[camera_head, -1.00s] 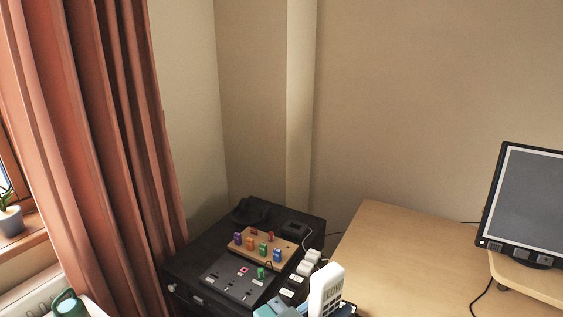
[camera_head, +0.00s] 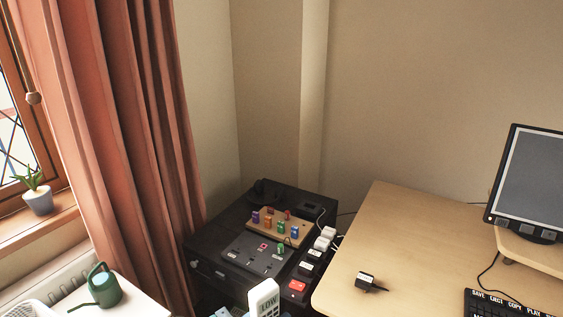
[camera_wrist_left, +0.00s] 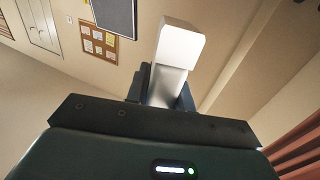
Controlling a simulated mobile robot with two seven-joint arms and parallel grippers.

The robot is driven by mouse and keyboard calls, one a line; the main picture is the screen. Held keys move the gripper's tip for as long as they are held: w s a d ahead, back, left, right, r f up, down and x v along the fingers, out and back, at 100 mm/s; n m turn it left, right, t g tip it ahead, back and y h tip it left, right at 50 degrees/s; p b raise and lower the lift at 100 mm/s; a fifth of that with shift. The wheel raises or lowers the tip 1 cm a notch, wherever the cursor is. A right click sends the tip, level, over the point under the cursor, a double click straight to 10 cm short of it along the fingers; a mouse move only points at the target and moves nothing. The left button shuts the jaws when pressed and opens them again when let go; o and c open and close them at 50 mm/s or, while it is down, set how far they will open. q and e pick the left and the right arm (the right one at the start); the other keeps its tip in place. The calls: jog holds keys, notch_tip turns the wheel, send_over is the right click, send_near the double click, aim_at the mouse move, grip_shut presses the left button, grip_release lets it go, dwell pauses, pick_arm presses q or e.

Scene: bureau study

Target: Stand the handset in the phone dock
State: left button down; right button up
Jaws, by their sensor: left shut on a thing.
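A white handset (camera_head: 264,298) with dark markings on its face stands nearly upright, slightly tilted, at the bottom edge of the head view. It is in front of the black cabinet. In the left wrist view the white handset (camera_wrist_left: 180,46) sticks up out of my left gripper (camera_wrist_left: 161,86), which is shut on its lower part. In the head view only pale blue pieces show beside the handset's foot. A small black unit (camera_head: 312,209) and a dark curved object (camera_head: 263,191) lie at the cabinet's back; I cannot tell if either is the phone dock. My right gripper is out of view.
The black cabinet (camera_head: 213,250) carries a wooden board with coloured blocks (camera_head: 280,226), a dark switch panel (camera_head: 257,256), and a row of white plugs and switches (camera_head: 318,250). The desk (camera_head: 410,240) at right holds a black adapter (camera_head: 367,282), keyboard and monitor. A green watering can (camera_head: 104,286) stands left.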

pick_arm(q)
jog(key=s+a+r+n+t+y, duration=0.1)
jog(key=a+r+n+t+y, duration=0.1)
jog(key=a+n+y, duration=0.3)
jog(key=a+r+n+t+y, duration=0.1)
jog(key=a+n+t+y, duration=0.3)
jog(key=a+y, duration=0.4)
jog(key=shift+s+a+r+n+y, duration=0.4)
jog(key=shift+a+n, duration=0.1)
jog(key=shift+a, duration=1.75)
jog(key=d+r+m+g+h, duration=0.4)
jog(key=d+r+m+h, duration=0.45)
jog(key=d+h, duration=0.4)
jog(key=w+d+f+m+g+h, duration=0.3)
jog(key=w+d+m+g, duration=0.1)
jog(key=d+g, duration=0.1)
jog(key=shift+w+f, duration=0.2)
jog(key=shift+f, duration=0.15)
